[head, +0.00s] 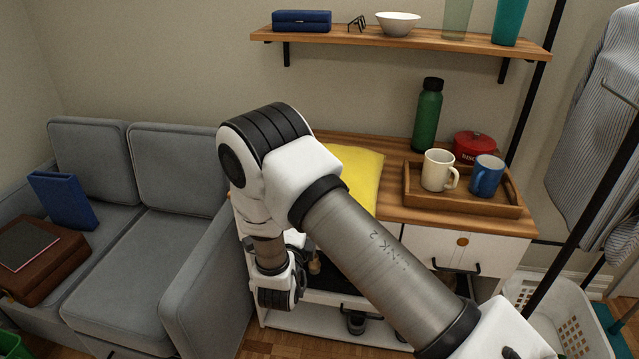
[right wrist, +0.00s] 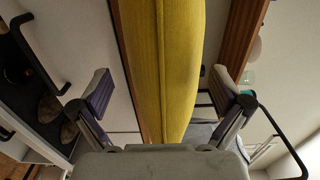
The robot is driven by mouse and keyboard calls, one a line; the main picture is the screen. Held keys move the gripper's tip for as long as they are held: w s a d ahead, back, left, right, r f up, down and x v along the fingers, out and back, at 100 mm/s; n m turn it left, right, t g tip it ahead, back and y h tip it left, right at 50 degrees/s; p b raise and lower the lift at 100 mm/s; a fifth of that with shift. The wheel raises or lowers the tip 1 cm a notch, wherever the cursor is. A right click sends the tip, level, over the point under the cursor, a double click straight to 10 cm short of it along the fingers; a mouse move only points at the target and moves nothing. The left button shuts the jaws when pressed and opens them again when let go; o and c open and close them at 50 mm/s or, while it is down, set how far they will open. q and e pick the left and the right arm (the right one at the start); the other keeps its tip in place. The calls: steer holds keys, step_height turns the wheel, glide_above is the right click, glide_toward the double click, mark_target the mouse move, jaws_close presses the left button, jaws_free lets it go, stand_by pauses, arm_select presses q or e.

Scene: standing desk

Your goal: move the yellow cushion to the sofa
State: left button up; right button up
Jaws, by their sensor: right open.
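The yellow cushion (head: 362,178) lies on the wooden top of the white cabinet in the head view, partly hidden behind my right arm. The grey sofa (head: 138,262) stands to the left of the cabinet. In the right wrist view my right gripper (right wrist: 160,92) is open, with one finger on each side of the cushion (right wrist: 172,60). The cushion's seamed edge runs between the fingers, with gaps showing on both sides. In the head view my right arm bends down in front of the cabinet, and its fingers cannot be made out. My left gripper is not in view.
A wooden tray (head: 472,203) with a cream mug (head: 437,170) and a blue mug (head: 487,176) sits right of the cushion. A green bottle (head: 427,115) and red pot (head: 472,147) stand behind. A brown case (head: 40,278) and blue book (head: 62,200) occupy the sofa's left side.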

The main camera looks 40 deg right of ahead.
steer(key=x, duration=0.4)
steer(key=shift+w+r, duration=0.15)
steer(key=shift+w, duration=0.1)
steer(key=shift+w+d, duration=0.15)
steer(key=shift+w, duration=0.05)
steer(key=c, duration=1.2)
steer(key=shift+c, duration=0.2)
